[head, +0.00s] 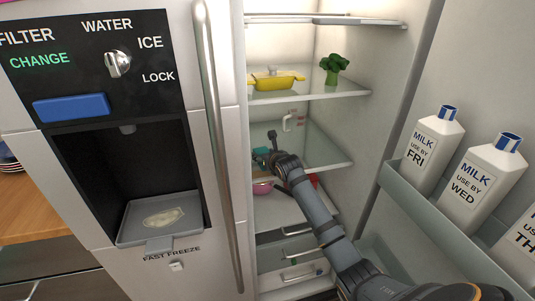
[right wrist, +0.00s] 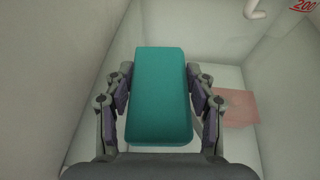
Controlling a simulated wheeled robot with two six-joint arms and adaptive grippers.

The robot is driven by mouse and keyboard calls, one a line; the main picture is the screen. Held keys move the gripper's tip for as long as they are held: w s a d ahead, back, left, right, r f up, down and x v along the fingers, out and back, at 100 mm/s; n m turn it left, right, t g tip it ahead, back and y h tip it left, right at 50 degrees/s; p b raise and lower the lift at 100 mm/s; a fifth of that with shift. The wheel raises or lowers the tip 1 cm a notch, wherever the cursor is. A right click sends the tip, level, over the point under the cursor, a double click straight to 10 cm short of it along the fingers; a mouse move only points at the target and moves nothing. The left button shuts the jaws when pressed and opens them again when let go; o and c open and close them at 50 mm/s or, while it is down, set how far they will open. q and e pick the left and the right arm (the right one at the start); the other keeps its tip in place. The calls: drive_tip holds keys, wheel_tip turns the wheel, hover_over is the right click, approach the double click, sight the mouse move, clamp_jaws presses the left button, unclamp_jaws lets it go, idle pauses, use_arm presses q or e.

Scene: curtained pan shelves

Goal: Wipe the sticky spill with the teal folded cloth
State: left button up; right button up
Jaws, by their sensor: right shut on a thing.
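My right gripper (head: 268,158) is inside the open fridge, at the height of the middle shelves. It is shut on the teal folded cloth (right wrist: 162,95), a thick block between its two fingers in the right wrist view. A pale, irregular patch (head: 164,217) lies on the dispenser tray. My left gripper is out of view.
A yellow dish (head: 277,80) and a green broccoli (head: 334,67) stand on the shelf above. Milk bottles (head: 434,148) fill the door rack at right. The fridge side walls border my right arm.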

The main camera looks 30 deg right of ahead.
drive_tip(key=shift+s+a+p, duration=0.1)
drive_tip(key=shift+s+p, duration=0.3)
drive_tip(key=shift+p, duration=0.25)
drive_tip(key=shift+s, duration=0.2)
drive_tip(key=shift+s+d+f+p, duration=0.1)
drive_tip(key=shift+s+d+p, duration=0.2)
drive_tip(key=shift+d, duration=0.6)
drive_tip(key=shift+s+d+p, duration=0.2)
drive_tip(key=shift+d+p, duration=0.05)
drive_tip(key=shift+d, duration=0.65)
drive_tip(key=shift+s+d, duration=0.25)
drive_tip(key=shift+d, duration=0.75)
drive_tip(key=shift+s+d, duration=0.2)
drive_tip(key=shift+d, duration=0.8)
drive_tip(key=shift+s+d+b, duration=0.15)
drive_tip(key=shift+s+d, duration=0.1)
drive_tip(key=shift+d, duration=0.7)
drive_tip(key=shift+s+d+b, duration=0.15)
drive_tip(key=shift+s+d, duration=0.05)
drive_tip(key=shift+d, duration=0.75)
